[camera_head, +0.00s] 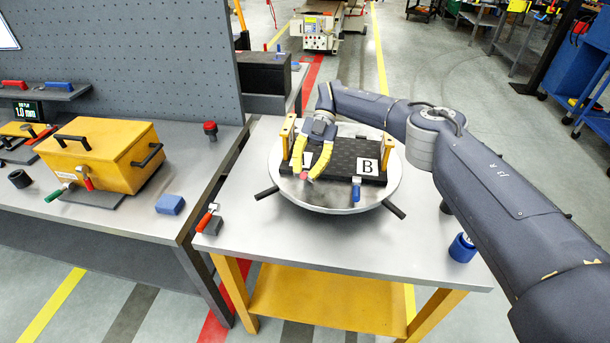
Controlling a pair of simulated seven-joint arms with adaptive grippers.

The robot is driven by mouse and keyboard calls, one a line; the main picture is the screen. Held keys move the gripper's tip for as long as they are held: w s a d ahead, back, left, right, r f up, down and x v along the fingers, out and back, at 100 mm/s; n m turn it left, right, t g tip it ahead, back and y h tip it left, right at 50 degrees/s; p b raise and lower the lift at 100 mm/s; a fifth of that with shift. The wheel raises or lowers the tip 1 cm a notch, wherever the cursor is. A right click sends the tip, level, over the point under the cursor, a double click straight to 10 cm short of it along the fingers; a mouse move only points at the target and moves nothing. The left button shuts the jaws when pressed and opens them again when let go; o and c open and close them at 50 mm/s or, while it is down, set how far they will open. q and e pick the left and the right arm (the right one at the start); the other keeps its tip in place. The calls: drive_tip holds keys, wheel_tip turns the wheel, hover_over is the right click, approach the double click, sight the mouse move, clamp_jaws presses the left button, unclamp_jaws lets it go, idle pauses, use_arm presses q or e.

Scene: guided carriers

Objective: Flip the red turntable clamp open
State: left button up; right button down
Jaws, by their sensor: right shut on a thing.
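The round grey turntable (330,203) stands on the right-hand table and carries a dark fixture plate (347,154) marked B. My right gripper (306,174) reaches over the plate from behind, its yellow fingers pointing down and toward the front left. It is shut on the small red tip of the red turntable clamp (304,176) at the plate's front left. Most of this clamp is hidden by the fingers, so its angle cannot be told. A blue clamp handle (356,190) stands upright at the plate's front right. My left gripper is out of view.
Yellow posts (286,137) rise by the plate. Another red-handled clamp (206,218) sits at the table's left corner, and a blue-based cylinder (462,248) at the right. A yellow box (100,155) stands on the left bench. The table's front is mostly clear.

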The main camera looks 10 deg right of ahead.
drive_tip(key=shift+w+r+g, duration=0.1)
drive_tip(key=shift+g, duration=0.3)
idle(0.4)
drive_tip(key=c, duration=1.3)
unclamp_jaws()
drive_tip(key=shift+r, duration=5)
